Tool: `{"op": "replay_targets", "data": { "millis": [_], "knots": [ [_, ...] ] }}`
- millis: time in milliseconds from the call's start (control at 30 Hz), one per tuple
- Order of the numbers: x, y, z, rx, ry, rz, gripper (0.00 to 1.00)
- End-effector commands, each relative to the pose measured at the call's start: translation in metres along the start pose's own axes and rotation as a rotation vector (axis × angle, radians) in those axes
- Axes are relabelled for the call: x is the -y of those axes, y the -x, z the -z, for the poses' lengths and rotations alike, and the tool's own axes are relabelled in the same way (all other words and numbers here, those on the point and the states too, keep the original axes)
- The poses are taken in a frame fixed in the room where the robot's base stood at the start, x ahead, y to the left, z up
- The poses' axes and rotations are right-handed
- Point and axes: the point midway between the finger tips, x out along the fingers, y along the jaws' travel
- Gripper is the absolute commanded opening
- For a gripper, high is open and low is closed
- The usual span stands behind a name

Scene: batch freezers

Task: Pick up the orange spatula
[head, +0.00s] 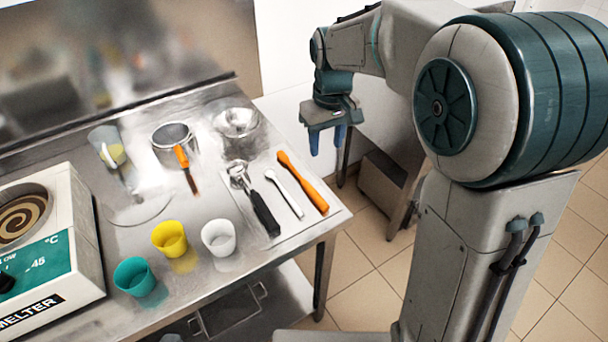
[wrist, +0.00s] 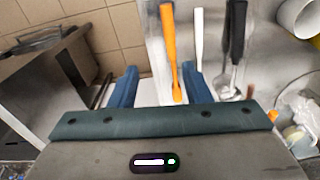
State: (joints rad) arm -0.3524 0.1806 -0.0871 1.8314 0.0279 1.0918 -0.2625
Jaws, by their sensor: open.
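The orange spatula (head: 303,184) lies on a white mat at the right end of the steel table. In the wrist view the orange spatula (wrist: 171,52) runs up from near the right fingertip, between the fingers but closer to the right one. My gripper (head: 329,142) is open and empty, pointing down, just beyond the table's right edge in the head view. Its two blue fingers also show in the wrist view (wrist: 160,80), apart from each other. The gripper is not touching the spatula in the head view.
Beside the spatula lie a white utensil (head: 285,194) and a black-handled scoop (head: 258,203). White (head: 218,238), yellow (head: 169,239) and teal (head: 134,277) cups stand at the front. A melter (head: 45,250) is at left. A steel pot (head: 173,145) stands behind.

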Motion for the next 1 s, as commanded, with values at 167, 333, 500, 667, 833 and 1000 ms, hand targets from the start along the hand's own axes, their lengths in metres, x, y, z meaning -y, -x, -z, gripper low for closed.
{"op": "replay_targets", "data": {
  "millis": [167,333,500,667,833,1000],
  "knots": [
    [0.01,-0.021,0.028,0.033,0.065,0.002,0.44],
    [0.012,-0.036,0.034,0.043,0.078,0.003,0.44],
    [0.012,-0.069,0.031,0.045,0.078,0.004,0.44],
    [0.013,-0.097,0.03,0.044,0.078,0.003,0.44],
    [0.013,-0.109,0.029,0.041,0.077,0.002,0.44],
    [0.017,-0.125,0.024,0.044,0.077,0.003,0.44]
  ]
}}
